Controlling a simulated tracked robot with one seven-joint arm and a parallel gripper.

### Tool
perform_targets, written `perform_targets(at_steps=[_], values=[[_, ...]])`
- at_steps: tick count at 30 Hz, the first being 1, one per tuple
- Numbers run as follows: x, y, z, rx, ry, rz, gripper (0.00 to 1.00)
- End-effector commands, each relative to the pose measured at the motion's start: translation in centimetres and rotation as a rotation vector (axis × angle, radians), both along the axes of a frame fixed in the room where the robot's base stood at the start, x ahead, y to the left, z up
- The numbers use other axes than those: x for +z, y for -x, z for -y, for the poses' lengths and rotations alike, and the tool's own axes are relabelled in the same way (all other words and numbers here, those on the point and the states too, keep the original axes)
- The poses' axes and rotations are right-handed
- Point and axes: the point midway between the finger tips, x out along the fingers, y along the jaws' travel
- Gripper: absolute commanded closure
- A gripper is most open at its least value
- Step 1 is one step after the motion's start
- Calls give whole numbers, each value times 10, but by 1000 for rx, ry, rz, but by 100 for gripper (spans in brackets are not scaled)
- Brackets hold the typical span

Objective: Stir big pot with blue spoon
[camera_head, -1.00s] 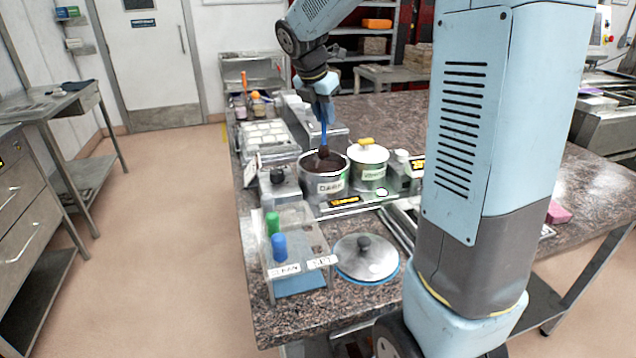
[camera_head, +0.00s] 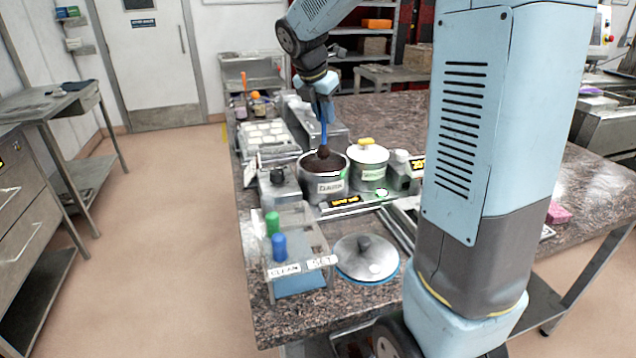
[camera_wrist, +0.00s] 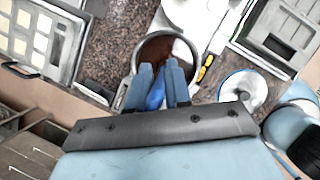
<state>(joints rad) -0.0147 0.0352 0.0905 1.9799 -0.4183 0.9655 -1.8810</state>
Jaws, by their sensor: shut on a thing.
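The big pot (camera_head: 325,187) is an open steel pot with a label and dark brown contents, standing on the counter. In the wrist view its rim and brown contents (camera_wrist: 155,48) show just beyond my fingers. My gripper (camera_head: 322,92) is above the pot, pointing down, shut on the blue spoon (camera_head: 323,128). The spoon stands nearly upright with its lower end over or in the brown contents; the tip is hard to make out. In the wrist view the blue handle (camera_wrist: 155,96) sits between my two fingers.
A steel lid (camera_head: 366,258) lies in front. A clear holder with green and blue handles (camera_head: 297,255) stands front left. A mould tray (camera_head: 265,137) lies behind left.

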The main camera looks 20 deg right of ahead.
Motion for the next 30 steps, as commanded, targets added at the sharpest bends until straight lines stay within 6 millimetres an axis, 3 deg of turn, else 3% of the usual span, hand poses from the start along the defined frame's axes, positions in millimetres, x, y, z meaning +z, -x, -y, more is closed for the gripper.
perform_targets(at_steps=[15, 30], values=[[37, 0, 0, 0, -1, 2, 100], [39, 0, 0, 0, 0, 0, 100]])
